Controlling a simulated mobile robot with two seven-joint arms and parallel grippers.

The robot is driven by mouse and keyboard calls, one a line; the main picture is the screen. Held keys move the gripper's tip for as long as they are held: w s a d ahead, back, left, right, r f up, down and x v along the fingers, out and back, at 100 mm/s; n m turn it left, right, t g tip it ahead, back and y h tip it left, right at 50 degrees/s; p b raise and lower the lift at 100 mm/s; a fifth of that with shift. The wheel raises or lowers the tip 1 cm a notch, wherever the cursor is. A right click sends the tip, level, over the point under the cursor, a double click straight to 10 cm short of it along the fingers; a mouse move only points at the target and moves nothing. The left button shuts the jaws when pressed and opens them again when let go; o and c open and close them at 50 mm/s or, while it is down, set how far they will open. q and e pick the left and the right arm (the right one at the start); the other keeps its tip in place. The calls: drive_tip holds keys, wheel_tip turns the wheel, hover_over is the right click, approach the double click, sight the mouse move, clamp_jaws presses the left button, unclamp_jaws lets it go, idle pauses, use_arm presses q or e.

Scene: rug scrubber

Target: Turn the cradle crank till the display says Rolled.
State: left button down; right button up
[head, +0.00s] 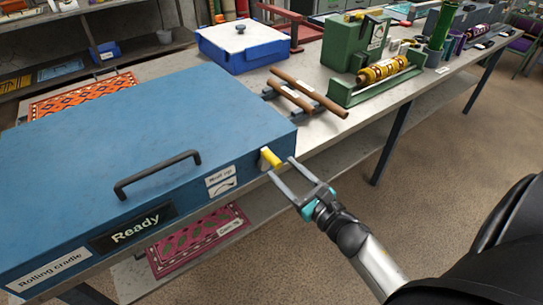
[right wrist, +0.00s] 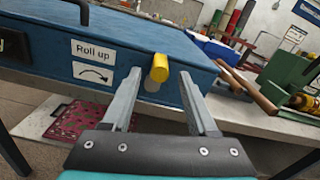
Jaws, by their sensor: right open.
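The rolling cradle (head: 140,150) is a large blue box with a black handle on its lid, on the workbench at the left. Its display (head: 133,227) reads "Ready". The crank (head: 272,158) is a small yellow knob on the box's right front corner, beside a "Roll up" label (head: 221,179) with a curved arrow. My right gripper (head: 280,168) is open at the knob. In the right wrist view the yellow knob (right wrist: 159,68) shows between and beyond the fingertips, and I cannot tell whether they touch it. My left gripper is not in view.
Brown rods (head: 308,92) on grey supports lie behind the cradle's right end. A green machine with a patterned roll (head: 382,69) and a blue-and-white box (head: 242,46) stand farther back. A pink rug (head: 197,240) lies on the lower shelf.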

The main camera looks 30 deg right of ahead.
sight(265, 153)
drive_tip(key=shift+w+a, duration=0.15)
drive_tip(key=shift+w, duration=1.4)
drive_tip(key=shift+w+a, duration=0.1)
drive_tip(key=shift+w, duration=1.4)
clamp_jaws()
